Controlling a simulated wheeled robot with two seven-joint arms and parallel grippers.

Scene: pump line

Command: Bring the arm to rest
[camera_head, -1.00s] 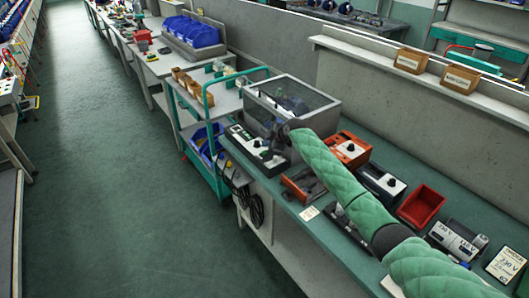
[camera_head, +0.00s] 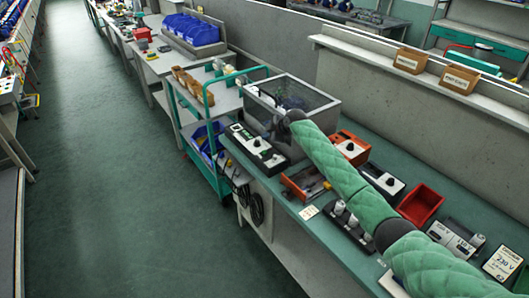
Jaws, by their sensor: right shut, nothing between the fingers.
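My right arm, in a green quilted sleeve, reaches in from the lower right over the green bench top (camera_head: 305,222). My right gripper (camera_head: 277,134) is at its far end, dark and small, in front of the clear-sided box (camera_head: 318,108) and near the black-and-white control box (camera_head: 254,146). It is shut with nothing in it. Its fingers are partly lost against the dark background. I cannot tell how high it is above the bench. My left gripper is out of view.
Near the arm are an orange-red device (camera_head: 349,147), a black-and-white unit (camera_head: 382,181), a red bin (camera_head: 420,204) and a dark holder with several white-topped pieces (camera_head: 349,226). A trolley (camera_head: 213,165) stands beyond the bench end. The floor aisle at left is clear.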

